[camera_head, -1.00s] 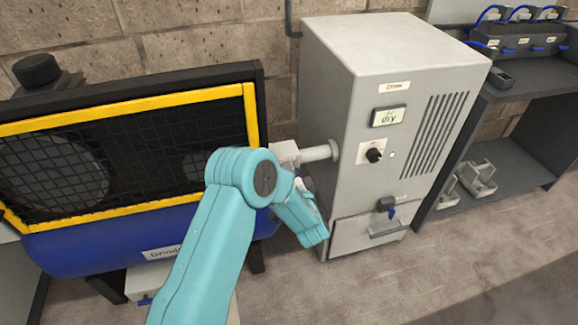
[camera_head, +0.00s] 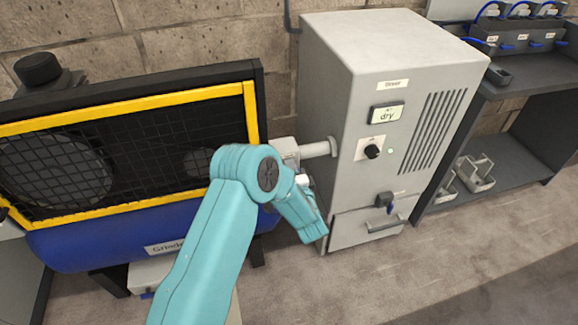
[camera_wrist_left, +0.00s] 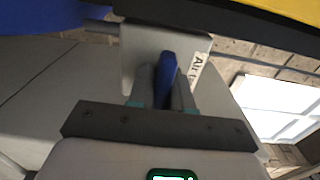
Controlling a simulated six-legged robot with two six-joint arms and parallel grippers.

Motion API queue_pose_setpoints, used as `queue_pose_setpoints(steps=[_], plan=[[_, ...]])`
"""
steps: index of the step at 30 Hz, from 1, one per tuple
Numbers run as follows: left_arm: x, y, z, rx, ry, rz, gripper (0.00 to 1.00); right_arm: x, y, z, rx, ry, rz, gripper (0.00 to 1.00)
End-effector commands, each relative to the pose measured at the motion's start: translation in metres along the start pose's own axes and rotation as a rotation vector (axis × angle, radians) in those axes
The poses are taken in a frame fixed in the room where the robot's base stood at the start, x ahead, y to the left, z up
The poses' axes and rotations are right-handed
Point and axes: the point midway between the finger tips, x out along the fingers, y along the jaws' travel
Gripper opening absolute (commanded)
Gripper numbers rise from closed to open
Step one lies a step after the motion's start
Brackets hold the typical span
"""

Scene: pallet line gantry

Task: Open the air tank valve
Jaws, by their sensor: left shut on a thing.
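The air tank valve shows in the left wrist view as a blue handle (camera_wrist_left: 166,68) in front of a grey plate (camera_wrist_left: 140,50), beside a white label (camera_wrist_left: 198,68) reading "Air t…", cut off. My left gripper (camera_wrist_left: 164,92) is shut on this blue handle, with one finger on each side. In the head view my teal left arm covers the gripper's fingers and the handle. The blue tank (camera_head: 85,245) lies under a yellow-framed mesh guard (camera_head: 120,98). My right gripper is in neither view.
A grey dryer cabinet (camera_head: 345,75) with a display reading "dry" (camera_head: 387,114), a black knob (camera_head: 372,151) and a small blue lever (camera_head: 389,207) stands right of the arm. A pipe (camera_head: 318,149) runs into its side. A dark shelf (camera_head: 505,185) stands at the right. The front floor is clear.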

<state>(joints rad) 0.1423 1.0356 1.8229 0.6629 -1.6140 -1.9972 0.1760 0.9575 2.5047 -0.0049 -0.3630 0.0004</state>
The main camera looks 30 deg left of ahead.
Motion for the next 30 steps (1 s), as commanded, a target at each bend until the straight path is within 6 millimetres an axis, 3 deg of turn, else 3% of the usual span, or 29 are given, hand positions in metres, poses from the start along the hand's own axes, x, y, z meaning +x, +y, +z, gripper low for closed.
queue_pose_setpoints(steps=[6,7,8,20,23,30], plan=[[-0.001,0.003,0.001,0.006,0.0,0.006,0.0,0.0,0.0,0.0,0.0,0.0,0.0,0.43],[-0.001,0.003,0.001,0.006,0.0,0.006,0.29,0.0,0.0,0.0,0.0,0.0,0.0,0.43],[-0.001,0.002,0.001,0.005,0.0,0.005,0.39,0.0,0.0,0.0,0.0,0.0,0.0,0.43],[-0.009,0.001,0.0,0.003,0.001,0.004,0.4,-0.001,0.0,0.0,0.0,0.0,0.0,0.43],[-0.026,0.0,-0.001,0.004,0.005,0.004,0.4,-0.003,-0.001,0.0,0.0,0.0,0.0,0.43],[-0.09,0.0,-0.002,0.007,0.008,0.004,0.4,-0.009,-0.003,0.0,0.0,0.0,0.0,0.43]])
